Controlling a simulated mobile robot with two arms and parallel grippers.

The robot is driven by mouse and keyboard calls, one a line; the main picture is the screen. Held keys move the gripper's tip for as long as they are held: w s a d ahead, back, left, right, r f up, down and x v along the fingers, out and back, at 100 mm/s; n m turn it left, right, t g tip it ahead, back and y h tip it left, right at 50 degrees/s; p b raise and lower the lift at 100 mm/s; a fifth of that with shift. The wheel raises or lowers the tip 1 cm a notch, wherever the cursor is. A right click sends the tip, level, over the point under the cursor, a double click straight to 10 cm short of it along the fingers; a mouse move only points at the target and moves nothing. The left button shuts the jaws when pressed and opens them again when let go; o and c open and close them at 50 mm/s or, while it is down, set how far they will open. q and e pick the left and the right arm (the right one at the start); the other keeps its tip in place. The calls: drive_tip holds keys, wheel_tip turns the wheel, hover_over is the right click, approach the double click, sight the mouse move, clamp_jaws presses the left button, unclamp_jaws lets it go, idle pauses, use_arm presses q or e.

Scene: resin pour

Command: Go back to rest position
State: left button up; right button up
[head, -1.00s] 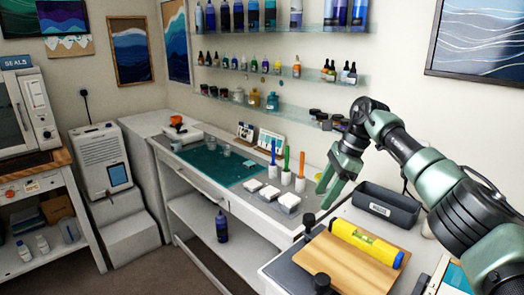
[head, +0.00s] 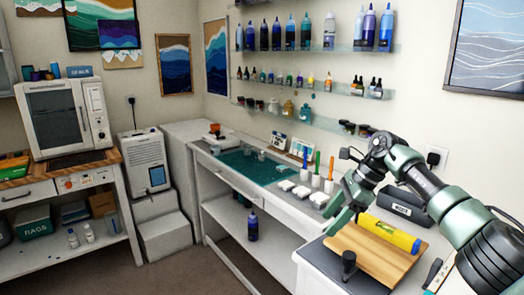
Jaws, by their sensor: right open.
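My right gripper (head: 341,212) is open and empty in the head view. It hangs in the air over the front right part of the workbench, left of the yellow spirit level. The arm comes in from the right edge and hides part of the dark tray behind it. My left gripper is not in view.
A yellow level (head: 390,233) lies on a wooden board (head: 377,262) with black clamp knobs (head: 349,264). A dark bin (head: 402,207) stands behind. Colored-handled tools (head: 317,172) and white blocks (head: 302,192) stand near the teal mat (head: 246,166). The floor (head: 205,272) at the front left is clear.

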drive_tip(key=s+a+f+m+t+y, duration=0.15)
drive_tip(key=a+m+t+y, duration=0.45)
drive_tip(key=a, duration=0.6)
drive_tip(key=s+a+m+t+y, duration=0.25)
drive_tip(key=a+m+y, duration=0.25)
drive_tip(key=a+m, duration=0.5)
drive_tip(key=s+d+f+m+t+h, duration=0.2)
drive_tip(key=s+d+f+m+h, duration=0.3)
drive_tip(key=d+f+m+h, duration=0.6)
drive_tip(key=s+d+f+m+t+h, duration=0.3)
drive_tip(key=s+d+f+m+h, duration=0.3)
drive_tip(key=m, duration=1)
drive_tip(key=s+d+f+m+g, duration=0.2)
drive_tip(key=s+f+m+g, duration=0.15)
drive_tip(key=s, duration=0.65)
drive_tip(key=s+d+f+m+g, duration=0.2)
drive_tip(key=s+d+f+g, duration=0.15)
drive_tip(key=s, duration=0.55)
drive_tip(key=s+d+f+m+g, duration=0.2)
drive_tip(key=s+m+g, duration=0.15)
drive_tip(key=s, duration=0.65)
wheel_tip(320, 180, down, 24)
drive_tip(key=n+g, duration=0.1)
drive_tip(key=g, duration=0.1)
drive_tip(key=s+d+f+g, duration=0.1)
drive_tip(key=s+d+f, duration=0.1)
drive_tip(key=s+f, duration=1.5)
drive_tip(key=shift+s+d+f, duration=0.25)
drive_tip(key=shift+s+f, duration=0.05)
drive_tip(key=shift+f, duration=0.5)
